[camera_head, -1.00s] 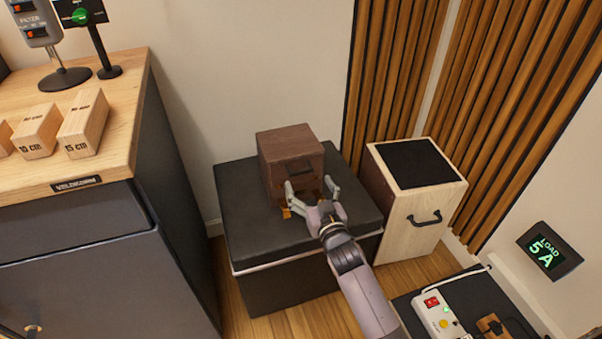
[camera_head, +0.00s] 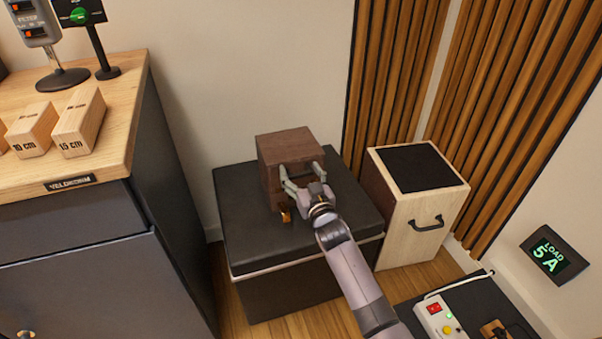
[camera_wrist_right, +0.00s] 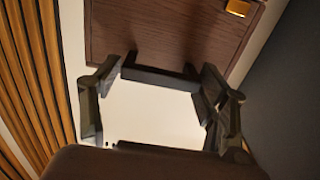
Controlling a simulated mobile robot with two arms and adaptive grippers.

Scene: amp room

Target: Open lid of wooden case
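The wooden case (camera_head: 288,143) is a dark brown box standing on a black box (camera_head: 240,208), its lid closed. My right gripper (camera_head: 301,172) is at the case's front face, fingers spread. In the right wrist view, a dark bar handle (camera_wrist_right: 160,77) on the case's wooden face (camera_wrist_right: 165,35) lies between the tips of my right gripper (camera_wrist_right: 161,72). The fingertips are close to the handle's two ends; I cannot tell whether they touch it. A brass-coloured fitting (camera_wrist_right: 238,8) shows near one edge of the face. My left gripper is in neither view.
A pale wooden box (camera_head: 425,215) with a black top and handle stands close on the right. A desk (camera_head: 110,140) with wooden blocks is at the left. Slatted wood panels (camera_head: 395,80) line the back wall. A power strip (camera_head: 440,318) lies at lower right.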

